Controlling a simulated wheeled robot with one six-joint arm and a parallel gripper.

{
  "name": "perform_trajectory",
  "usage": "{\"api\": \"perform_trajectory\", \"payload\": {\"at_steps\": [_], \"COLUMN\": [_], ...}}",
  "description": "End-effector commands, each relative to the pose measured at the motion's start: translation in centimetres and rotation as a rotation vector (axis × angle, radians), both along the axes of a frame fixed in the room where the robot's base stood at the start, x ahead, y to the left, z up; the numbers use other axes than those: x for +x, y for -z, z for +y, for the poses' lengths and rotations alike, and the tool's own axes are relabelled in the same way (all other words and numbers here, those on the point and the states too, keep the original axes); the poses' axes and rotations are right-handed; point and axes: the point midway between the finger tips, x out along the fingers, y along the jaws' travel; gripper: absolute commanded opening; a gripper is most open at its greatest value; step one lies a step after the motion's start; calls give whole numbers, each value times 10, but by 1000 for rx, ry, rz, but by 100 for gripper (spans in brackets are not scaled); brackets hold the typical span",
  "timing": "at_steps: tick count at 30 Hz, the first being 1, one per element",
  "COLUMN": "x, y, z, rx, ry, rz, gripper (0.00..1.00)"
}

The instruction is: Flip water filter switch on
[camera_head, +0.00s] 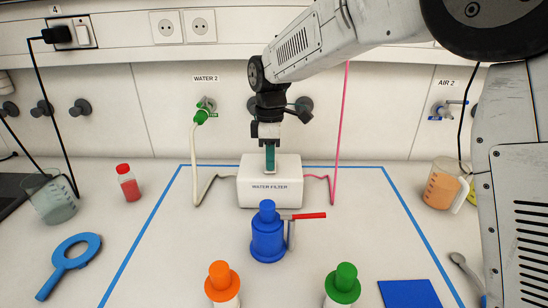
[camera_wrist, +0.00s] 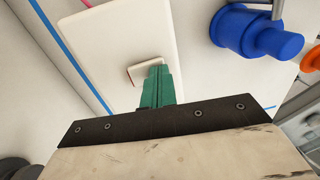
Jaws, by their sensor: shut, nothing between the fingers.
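The white water filter box (camera_head: 270,194), labelled WATER FILTER, stands on the table inside the blue taped area. My gripper (camera_head: 270,168) is shut, with its green fingers pointing down over the top of the box. In the wrist view, the green fingertips (camera_wrist: 158,70) are together at a small white switch (camera_wrist: 142,71) on the white box top (camera_wrist: 112,40). The fingers cover part of the switch. I cannot tell whether they touch it, or which way the switch is set.
Orange-capped (camera_head: 222,280) and green-capped (camera_head: 342,282) bottles are nearer. A pale hose (camera_head: 195,160) and a pink tube (camera_head: 338,130) run beside the box. The WATER 2 tap (camera_head: 203,110) is on the wall behind.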

Motion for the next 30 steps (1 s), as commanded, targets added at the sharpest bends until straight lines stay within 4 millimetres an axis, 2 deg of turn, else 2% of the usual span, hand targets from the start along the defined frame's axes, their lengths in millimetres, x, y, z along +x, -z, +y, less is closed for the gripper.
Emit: {"api": "perform_trajectory", "payload": {"at_steps": [12,23,26,30], "x": [14,15,14,13], "y": [-4,-7,-16,-42], "z": [0,0,-1,-2], "rx": [0,0,1,2], "ry": [-1,0,1,3], "rz": [2,1,-1,-2], "gripper": [0,0,0,0]}}
